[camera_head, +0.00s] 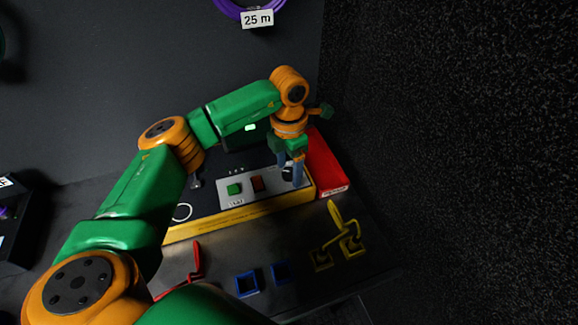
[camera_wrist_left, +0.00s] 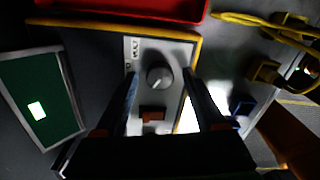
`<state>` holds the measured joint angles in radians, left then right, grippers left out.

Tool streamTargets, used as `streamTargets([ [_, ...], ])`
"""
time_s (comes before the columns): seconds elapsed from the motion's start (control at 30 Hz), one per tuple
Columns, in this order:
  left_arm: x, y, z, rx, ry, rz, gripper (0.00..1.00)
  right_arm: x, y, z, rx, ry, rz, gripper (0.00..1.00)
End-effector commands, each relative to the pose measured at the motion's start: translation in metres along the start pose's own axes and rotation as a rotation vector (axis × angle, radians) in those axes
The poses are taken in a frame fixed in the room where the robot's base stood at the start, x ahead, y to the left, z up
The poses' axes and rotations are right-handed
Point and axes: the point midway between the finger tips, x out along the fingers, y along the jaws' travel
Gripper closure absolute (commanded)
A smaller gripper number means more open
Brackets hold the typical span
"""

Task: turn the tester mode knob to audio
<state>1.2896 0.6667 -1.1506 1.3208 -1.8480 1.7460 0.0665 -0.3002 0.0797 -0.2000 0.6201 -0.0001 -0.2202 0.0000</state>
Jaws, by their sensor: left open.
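The tester (camera_head: 240,212) is a dark box with a yellow front edge and a light grey control panel. In the head view the knob is mostly hidden behind the fingers. My left gripper (camera_head: 290,172) points down over the knob end of the panel. It is open, with one finger on each side of the knob in the wrist view; I cannot tell whether they touch it. My right gripper is not in view.
A green button (camera_head: 234,189) and a red-brown button (camera_head: 257,183) sit beside the knob. A red tray (camera_head: 325,165) adjoins the tester's right end. A lit screen (camera_wrist_left: 40,95) stands behind. Blue sockets (camera_head: 247,283), a yellow cable (camera_head: 337,218) and a red cable (camera_head: 196,262) lie in front.

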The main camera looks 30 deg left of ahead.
Motion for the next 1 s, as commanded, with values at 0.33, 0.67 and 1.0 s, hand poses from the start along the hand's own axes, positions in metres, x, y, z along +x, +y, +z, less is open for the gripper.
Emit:
streamTargets([
  [0.33,-0.056,0.000,0.001,0.000,-0.004,0.001,0.28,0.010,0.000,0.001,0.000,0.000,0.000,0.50],
  [0.67,-0.071,0.000,0.000,0.000,0.000,0.000,0.28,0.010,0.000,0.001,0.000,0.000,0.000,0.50],
  [1.0,-0.071,0.000,0.000,0.000,0.000,0.000,0.28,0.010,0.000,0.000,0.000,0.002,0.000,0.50],
])
